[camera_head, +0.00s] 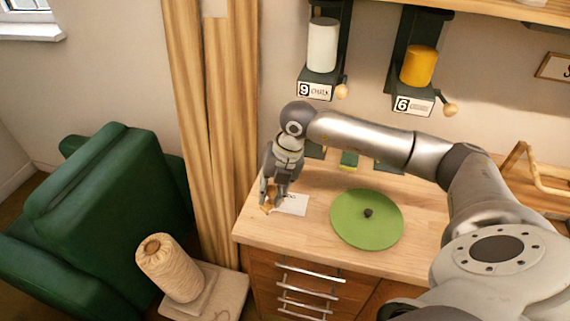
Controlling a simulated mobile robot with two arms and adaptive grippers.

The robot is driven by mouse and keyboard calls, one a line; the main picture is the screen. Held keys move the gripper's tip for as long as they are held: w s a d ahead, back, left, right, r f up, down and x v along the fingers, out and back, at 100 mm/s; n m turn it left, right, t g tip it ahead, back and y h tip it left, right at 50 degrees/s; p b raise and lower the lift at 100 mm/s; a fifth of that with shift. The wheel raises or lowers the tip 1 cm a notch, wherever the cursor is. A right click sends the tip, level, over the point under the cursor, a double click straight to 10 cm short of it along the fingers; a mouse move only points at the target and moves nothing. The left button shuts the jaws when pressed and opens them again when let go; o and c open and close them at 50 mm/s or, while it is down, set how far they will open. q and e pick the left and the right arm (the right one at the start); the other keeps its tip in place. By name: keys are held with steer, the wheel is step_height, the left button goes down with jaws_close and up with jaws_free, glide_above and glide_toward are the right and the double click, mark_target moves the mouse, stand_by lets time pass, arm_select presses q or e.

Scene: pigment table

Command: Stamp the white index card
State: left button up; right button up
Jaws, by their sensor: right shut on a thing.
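The white index card (294,205) lies flat on the wooden tabletop near its left end. A small dark mark shows on its upper part, too small to read. My right gripper (270,203) points down at the card's left side and is shut on a small brown wooden thing (268,198), which looks like the stamp. The fingers hide most of it and the card's left edge. I cannot tell whether it touches the card or the table. My left gripper is not in view.
A green round disc (375,233) with a dark knob lies right of the card. Dispensers marked 9 (322,45) and 6 (419,66) hang on the wall behind. A small green-and-yellow block (348,160) stands at the back. A green armchair (95,210) and a twine spool (170,270) stand left.

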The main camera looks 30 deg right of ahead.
steer(key=shift+w+d+r+m+t+h+p, duration=0.6)
steer(key=shift+w+d+m+h+p, duration=0.7)
steer(key=shift+d+m, duration=3.25)
steer(key=shift+w+a+f+m+b, duration=0.1)
steer(key=shift+a+f+m+b, duration=0.45)
steer(key=shift+f, duration=0.35)
steer(key=shift+s+a+f+m+b, duration=0.1)
steer(key=shift+a+f+m+b, duration=0.35)
steer(key=shift+f, duration=0.5)
steer(key=shift+w+a+f+m+b, duration=0.1)
steer(key=shift+a+f+m+b, duration=0.45)
steer(key=shift+f, duration=0.35)
steer(key=shift+f+b, duration=0.4)
steer(key=shift+f, duration=0.15)
steer(key=shift+a+f, duration=0.1)
steer(key=shift+f, duration=0.05)
steer(key=shift+r+p, duration=0.45)
steer(key=shift+r, duration=0.75)
steer(key=shift+r+p, duration=1.2)
steer(key=shift+r, duration=1.25)
